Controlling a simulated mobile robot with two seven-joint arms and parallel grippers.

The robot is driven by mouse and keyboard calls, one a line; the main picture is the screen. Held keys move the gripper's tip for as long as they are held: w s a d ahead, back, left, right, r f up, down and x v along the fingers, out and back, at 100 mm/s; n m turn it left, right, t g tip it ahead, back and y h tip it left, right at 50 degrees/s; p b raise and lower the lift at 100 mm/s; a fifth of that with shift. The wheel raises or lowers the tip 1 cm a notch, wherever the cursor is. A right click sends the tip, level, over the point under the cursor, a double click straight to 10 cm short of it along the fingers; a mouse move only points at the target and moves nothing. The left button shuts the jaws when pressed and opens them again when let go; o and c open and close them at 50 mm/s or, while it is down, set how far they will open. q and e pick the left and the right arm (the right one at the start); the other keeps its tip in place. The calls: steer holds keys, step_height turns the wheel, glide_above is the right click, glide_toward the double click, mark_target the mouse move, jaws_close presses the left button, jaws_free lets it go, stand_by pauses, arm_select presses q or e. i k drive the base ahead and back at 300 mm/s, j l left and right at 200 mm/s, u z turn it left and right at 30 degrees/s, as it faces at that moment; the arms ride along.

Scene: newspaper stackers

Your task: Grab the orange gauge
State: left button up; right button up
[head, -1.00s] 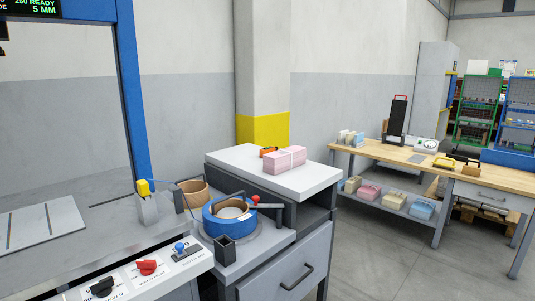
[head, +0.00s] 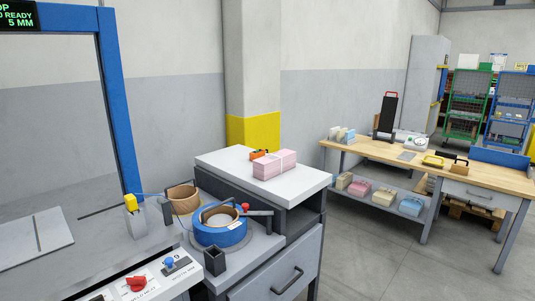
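The orange gauge (head: 258,154) is small and orange with dark parts. It lies on the white top (head: 221,158) of the grey cabinet, just behind and left of a pink tied bundle (head: 274,164), which partly hides it. Neither of my grippers shows in the head view.
A blue strap reel (head: 220,235), a cardboard roll (head: 183,199) and a small dark square cup (head: 215,261) stand left of the cabinet top. A blue frame (head: 119,100) rises at the left. A wooden workbench (head: 380,150) stands at the right. Grey floor between is clear.

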mark_target(257, 154)
steer(key=i+l+z, duration=0.25)
steer(key=i+z, duration=0.15)
steer(key=i+l+z, duration=0.15)
steer(key=i+z, duration=0.85)
steer(key=i, duration=1.25)
steer(key=i+u, duration=0.7)
steer(key=i, duration=0.25)
steer(key=i+l+u, duration=0.2)
steer(key=i+u, duration=0.35)
steer(key=u, duration=0.2)
steer(key=i+j+u, duration=0.1)
steer(key=u, duration=0.35)
steer(key=i+l+u, duration=0.15)
steer(key=i+u, duration=0.25)
steer(key=i+l+u, duration=0.1)
steer(key=u, duration=0.35)
